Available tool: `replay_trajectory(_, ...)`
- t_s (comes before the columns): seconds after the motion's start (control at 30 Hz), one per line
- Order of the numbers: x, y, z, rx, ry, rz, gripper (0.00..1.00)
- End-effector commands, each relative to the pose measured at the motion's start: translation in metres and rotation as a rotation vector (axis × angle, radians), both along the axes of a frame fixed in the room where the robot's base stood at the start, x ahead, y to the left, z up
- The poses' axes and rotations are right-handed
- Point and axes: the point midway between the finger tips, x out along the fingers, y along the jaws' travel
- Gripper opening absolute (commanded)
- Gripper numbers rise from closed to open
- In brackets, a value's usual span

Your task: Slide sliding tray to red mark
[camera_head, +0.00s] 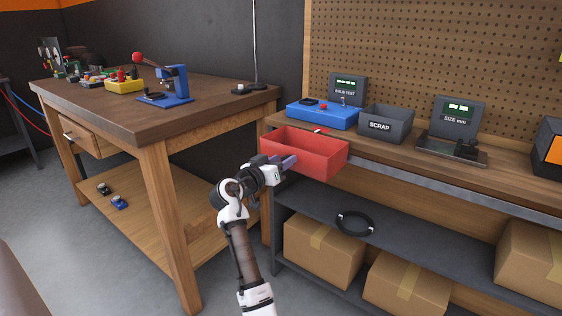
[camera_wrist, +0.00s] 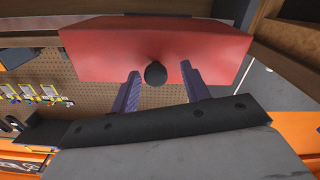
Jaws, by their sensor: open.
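The sliding tray is a red open box (camera_head: 322,167) at the left end of the right-hand bench, jutting past its front edge. Its red face fills the top of the wrist view (camera_wrist: 212,45). A round black knob (camera_wrist: 155,74) stands out from that face. My gripper (camera_head: 290,161) is in front of the tray. In the wrist view my open fingers (camera_wrist: 160,72) lie on either side of the knob, with gaps; I cannot tell how deep the knob sits between them. A small red mark (camera_head: 321,130) shows on the bench by the tray's back edge.
A blue bulb tester (camera_head: 322,117) and a grey scrap bin (camera_head: 385,126) stand behind and right of the tray. A wooden table (camera_head: 150,105) stands left. Below are a dark shelf (camera_head: 410,235) with a black ring (camera_head: 355,223) and cardboard boxes (camera_head: 320,240).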

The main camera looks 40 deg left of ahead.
Motion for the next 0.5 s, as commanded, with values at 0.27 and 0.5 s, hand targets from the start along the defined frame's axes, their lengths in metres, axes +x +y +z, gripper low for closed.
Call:
replay_trajectory(0.27,-0.054,0.004,-0.001,0.001,-0.001,0.007,0.46)
replay_trajectory(0.5,-0.105,0.005,-0.001,0.000,-0.001,0.005,0.46)
